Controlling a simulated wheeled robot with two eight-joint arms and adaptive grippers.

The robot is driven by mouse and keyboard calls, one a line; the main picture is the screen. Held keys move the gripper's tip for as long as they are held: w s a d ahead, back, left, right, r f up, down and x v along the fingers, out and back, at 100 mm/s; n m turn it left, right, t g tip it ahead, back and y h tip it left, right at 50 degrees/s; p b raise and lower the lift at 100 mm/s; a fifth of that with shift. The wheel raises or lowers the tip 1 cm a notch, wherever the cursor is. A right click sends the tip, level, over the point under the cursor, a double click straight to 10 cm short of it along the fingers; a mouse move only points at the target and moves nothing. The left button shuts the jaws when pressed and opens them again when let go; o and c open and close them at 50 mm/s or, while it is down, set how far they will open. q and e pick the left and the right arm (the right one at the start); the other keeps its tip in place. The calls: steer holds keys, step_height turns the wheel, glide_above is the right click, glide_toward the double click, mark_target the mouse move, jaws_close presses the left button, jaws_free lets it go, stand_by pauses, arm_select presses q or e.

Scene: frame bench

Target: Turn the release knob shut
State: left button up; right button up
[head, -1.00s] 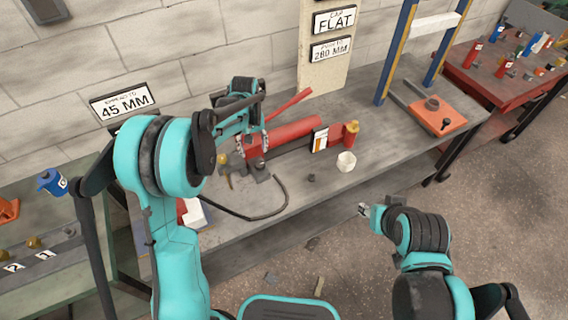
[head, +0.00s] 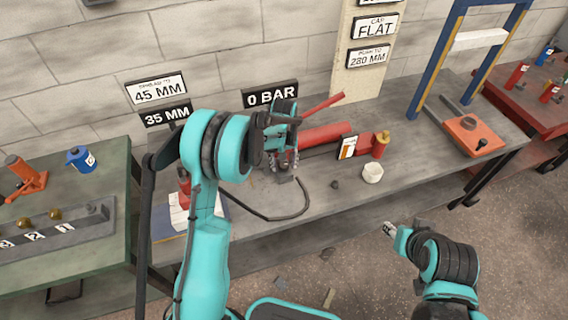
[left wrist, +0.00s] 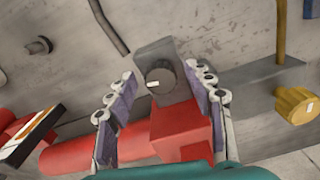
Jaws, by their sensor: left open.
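In the left wrist view a dark round knob (left wrist: 160,76) with a white mark sits on a grey block at the end of the red pump (left wrist: 180,136). My left gripper (left wrist: 159,80) is open, its fingers on either side of the knob; I cannot tell whether they touch it. A brass knob (left wrist: 297,106) with a white mark is to the right on a grey block. In the head view my left gripper (head: 284,160) is at the near end of the pump (head: 325,134) and hides the knob. My right gripper (head: 390,230) is in front of the bench, away from the pump.
Signs on the wall read 0 BAR (head: 270,95), 45 MM (head: 156,91) and 35 MM (head: 167,114). A black hose (head: 262,215) curves over the bench. A white cup (head: 372,173) stands right of the pump. A blue-legged press frame (head: 437,60) stands further right.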

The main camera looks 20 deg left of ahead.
arm_select(q)
steer(key=c, duration=1.2)
steer(key=shift+o, duration=0.2)
steer(key=shift+m, duration=0.4)
steer(key=m, duration=0.2)
steer(key=shift+m, duration=0.4)
steer(key=m, duration=0.4)
steer(key=shift+a, duration=0.15)
steer(key=m, duration=0.5)
steer(key=shift+w+a+m, duration=0.1)
steer(key=shift+m, duration=1.6)
